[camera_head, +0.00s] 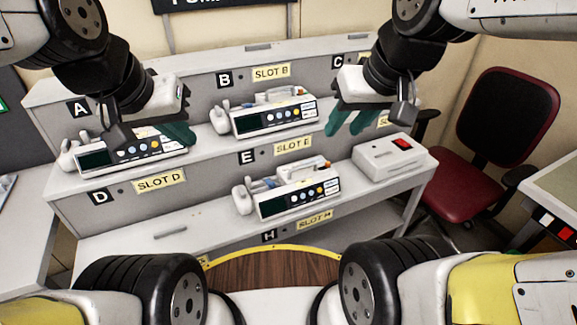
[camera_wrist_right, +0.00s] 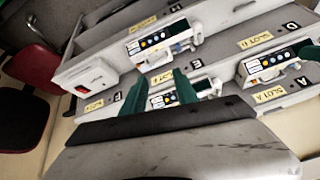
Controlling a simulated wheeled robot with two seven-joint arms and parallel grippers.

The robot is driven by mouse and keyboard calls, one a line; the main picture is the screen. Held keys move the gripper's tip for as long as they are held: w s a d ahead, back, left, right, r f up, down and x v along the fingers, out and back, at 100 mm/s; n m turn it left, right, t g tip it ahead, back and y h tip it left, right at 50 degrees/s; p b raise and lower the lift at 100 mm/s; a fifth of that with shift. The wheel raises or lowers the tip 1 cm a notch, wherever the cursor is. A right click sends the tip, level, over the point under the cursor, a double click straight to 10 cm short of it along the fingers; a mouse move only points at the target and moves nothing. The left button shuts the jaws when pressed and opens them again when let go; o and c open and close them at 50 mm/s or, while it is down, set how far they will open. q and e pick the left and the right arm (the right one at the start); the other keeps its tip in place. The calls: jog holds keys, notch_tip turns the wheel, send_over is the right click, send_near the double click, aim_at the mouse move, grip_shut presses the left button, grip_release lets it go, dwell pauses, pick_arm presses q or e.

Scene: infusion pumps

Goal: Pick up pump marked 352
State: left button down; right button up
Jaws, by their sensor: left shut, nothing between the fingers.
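Three white pumps with dark screens and coloured buttons stand on the stepped shelves: one at the left (camera_head: 95,159), one on the middle step under label B (camera_head: 270,121), and one lower under label E (camera_head: 298,198). No 352 mark is readable on any of them. My left gripper (camera_head: 178,134) is shut and empty, in front of the left pump and partly covering it. My right gripper (camera_head: 350,122) is open and empty, right of the middle-step pump. In the right wrist view its green fingers (camera_wrist_right: 160,92) stand apart, with a pump (camera_wrist_right: 158,101) seen beyond the gap.
A white box with a red switch (camera_head: 393,155) sits on the lower right shelf. A red chair (camera_head: 465,195) stands right of the shelves, with a table (camera_head: 550,190) at the far right. The lower left shelf top (camera_head: 165,225) is bare.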

jog(key=w+a+f+n+g+h, duration=0.1)
jog(key=w+a+f+n+g, duration=0.15)
jog(key=w+n, duration=0.35)
jog(key=n+g+h, duration=0.4)
jog(key=n+h, duration=0.2)
jog(key=n, duration=0.9)
send_over(295, 165)
jog(key=s+a, duration=0.4)
jog(key=s, duration=0.1)
notch_tip(295, 165, down, 16)
jog(key=shift+t, duration=0.25)
jog(key=x, duration=0.8)
jog(key=shift+w, duration=0.1)
jog(key=shift+r, duration=0.1)
grip_shut()
jog(key=shift+r, duration=0.1)
